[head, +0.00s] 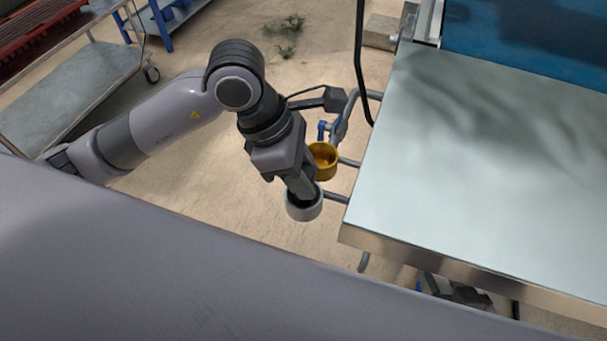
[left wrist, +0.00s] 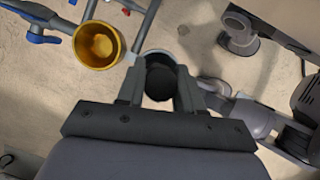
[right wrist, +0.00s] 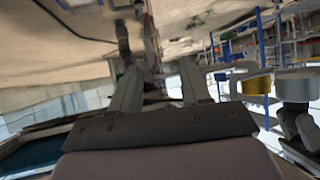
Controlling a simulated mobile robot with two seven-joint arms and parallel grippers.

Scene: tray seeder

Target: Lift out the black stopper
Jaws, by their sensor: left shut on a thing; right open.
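The black stopper (left wrist: 160,82) is a dark rounded piece between the fingers of my left gripper (head: 301,193), which is shut on it. A pale grey cylindrical cup (head: 304,211) stands directly under the gripper. Its rim (left wrist: 155,53) shows behind the stopper in the left wrist view. The fingers reach down to the cup's mouth and hide most of the stopper in the head view. I cannot tell whether the stopper is seated or raised. My right gripper (right wrist: 160,88) is open and empty, away from the cup.
A yellow cup (head: 323,163) stands close beside the grey cup, with a blue-handled valve (head: 323,131) and pipes near it. A large pale metal table (head: 470,170) lies to the right. A cart (head: 75,95) stands at the upper left.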

